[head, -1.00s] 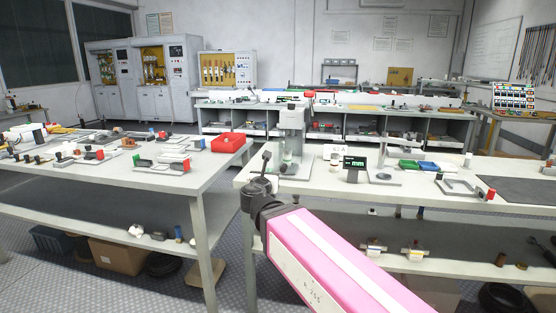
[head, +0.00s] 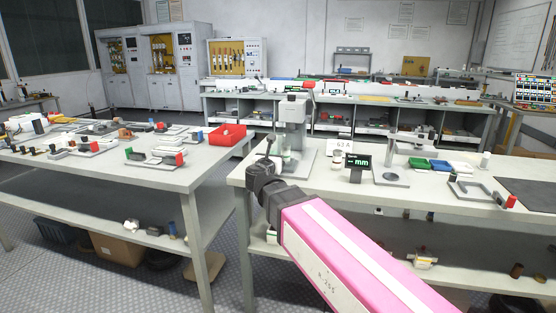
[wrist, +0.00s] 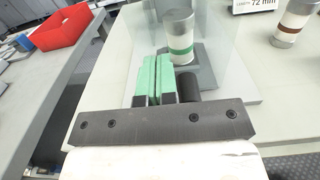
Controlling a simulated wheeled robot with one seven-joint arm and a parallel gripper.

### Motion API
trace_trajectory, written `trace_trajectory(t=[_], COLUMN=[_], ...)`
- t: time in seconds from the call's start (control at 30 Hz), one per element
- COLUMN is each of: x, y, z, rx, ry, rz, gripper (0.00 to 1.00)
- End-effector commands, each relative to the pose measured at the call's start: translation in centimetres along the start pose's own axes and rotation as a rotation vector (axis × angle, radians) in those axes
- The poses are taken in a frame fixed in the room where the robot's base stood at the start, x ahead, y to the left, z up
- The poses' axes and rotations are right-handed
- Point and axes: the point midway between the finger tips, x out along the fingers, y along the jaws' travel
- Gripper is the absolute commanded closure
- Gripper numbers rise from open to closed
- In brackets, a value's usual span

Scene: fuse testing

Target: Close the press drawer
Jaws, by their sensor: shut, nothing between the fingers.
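The press (head: 292,112) is a grey upright machine with a clear guard, standing at the left end of the right table. The wrist view shows a white fuse with a green band (wrist: 180,36) upright on a grey block (wrist: 203,70), which may be part of the drawer. A dark cylinder (wrist: 188,86), possibly its handle, lies in front of the block. My gripper (wrist: 154,62) has its green fingers together, with nothing between them. Its tips are just left of the block and dark cylinder; contact cannot be told. In the head view, my gripper (head: 267,160) is in front of the press.
A red bin (head: 228,134) stands on the left table (head: 180,178), across a gap. Right of the press are a second banded fuse (wrist: 292,24), a display (head: 357,161), and green and blue trays (head: 428,164). The table front near my arm is bare.

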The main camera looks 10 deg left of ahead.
Motion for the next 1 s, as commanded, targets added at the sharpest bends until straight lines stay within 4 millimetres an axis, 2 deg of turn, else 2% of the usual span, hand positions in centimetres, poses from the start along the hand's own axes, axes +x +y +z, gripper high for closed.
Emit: trace_trajectory(t=[0.47,0.57,0.8,0.9,1.0], x=[0.6,2.3,9.2,11.3,12.6], y=[0.4,0.5,0.6,0.6,0.5], z=[0.0,0.0,0.0,0.0,0.0], rx=[0.000,0.000,0.000,0.000,0.000], ry=[0.000,0.000,0.000,0.000,0.000], rz=[0.001,0.000,-0.001,-0.001,0.001], gripper=[1.00,1.00,1.00,1.00,1.00])
